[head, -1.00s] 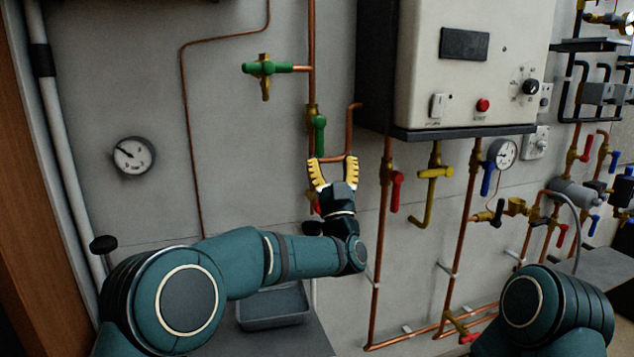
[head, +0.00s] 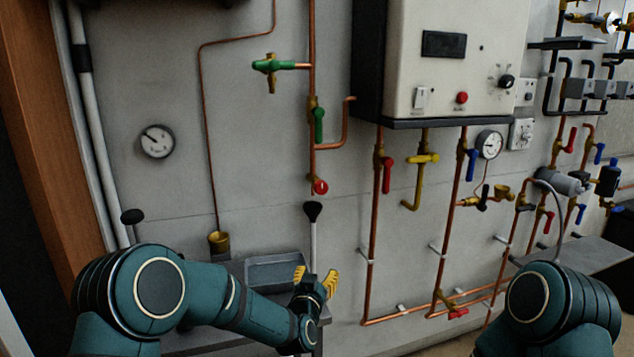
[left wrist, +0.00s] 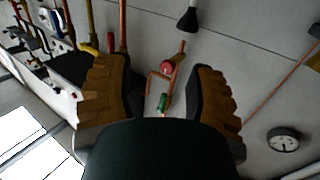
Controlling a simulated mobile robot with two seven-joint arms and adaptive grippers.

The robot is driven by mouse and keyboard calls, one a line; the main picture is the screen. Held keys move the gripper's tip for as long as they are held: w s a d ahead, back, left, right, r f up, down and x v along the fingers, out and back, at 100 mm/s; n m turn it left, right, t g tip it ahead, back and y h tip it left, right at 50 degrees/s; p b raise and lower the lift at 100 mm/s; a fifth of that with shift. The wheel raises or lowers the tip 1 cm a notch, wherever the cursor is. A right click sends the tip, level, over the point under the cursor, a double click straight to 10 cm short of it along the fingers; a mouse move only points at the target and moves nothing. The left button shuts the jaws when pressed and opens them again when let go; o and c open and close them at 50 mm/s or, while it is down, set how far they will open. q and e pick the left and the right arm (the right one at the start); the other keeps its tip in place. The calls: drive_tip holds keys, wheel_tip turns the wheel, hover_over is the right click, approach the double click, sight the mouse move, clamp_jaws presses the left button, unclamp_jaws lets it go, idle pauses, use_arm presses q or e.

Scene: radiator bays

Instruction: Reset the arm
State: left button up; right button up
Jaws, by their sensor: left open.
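My left gripper (head: 316,283) has yellow ribbed fingers. It is open and empty, low in the head view, in front of the grey tray and away from the valves. In the left wrist view its two fingers (left wrist: 165,95) stand wide apart with nothing held between them. Behind the gap, a red round valve knob (left wrist: 167,68) and a green valve handle (left wrist: 163,102) show on the copper pipe. In the head view the same red knob (head: 320,187) and green handle (head: 319,124) are on the wall above the gripper. My right gripper is out of view; only my right arm's shoulder shows.
A grey tray (head: 258,273) sits on a low shelf beside my left forearm. A white boiler (head: 440,60) hangs on the wall, with red and yellow valve handles below it. A pressure gauge (head: 157,141) is at the left. The wall right of the gripper carries copper pipes.

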use_arm(q)
drive_tip(key=s+a+f+g, duration=0.2)
drive_tip(key=s+f, duration=0.1)
drive_tip(key=f, duration=0.3)
drive_tip(key=s+a+f+g, duration=0.1)
drive_tip(key=s+f+g, duration=0.15)
drive_tip(key=f, duration=0.25)
drive_tip(key=s+a+f+n+g, duration=0.1)
drive_tip(key=s+f, duration=0.4)
drive_tip(key=s, duration=0.5)
drive_tip(key=s+a+f+n+g, duration=0.1)
drive_tip(key=s+a+f+g, duration=0.2)
drive_tip(key=s+f+g, duration=0.3)
drive_tip(key=s+a+f+n+g, duration=0.2)
drive_tip(key=s+a+f+g, duration=0.1)
drive_tip(key=s, duration=1.1)
wheel_tip(320, 180, down, 3)
drive_tip(key=shift+s+r+g, duration=0.2)
drive_tip(key=shift+s+g, duration=0.1)
drive_tip(key=shift+g, duration=0.25)
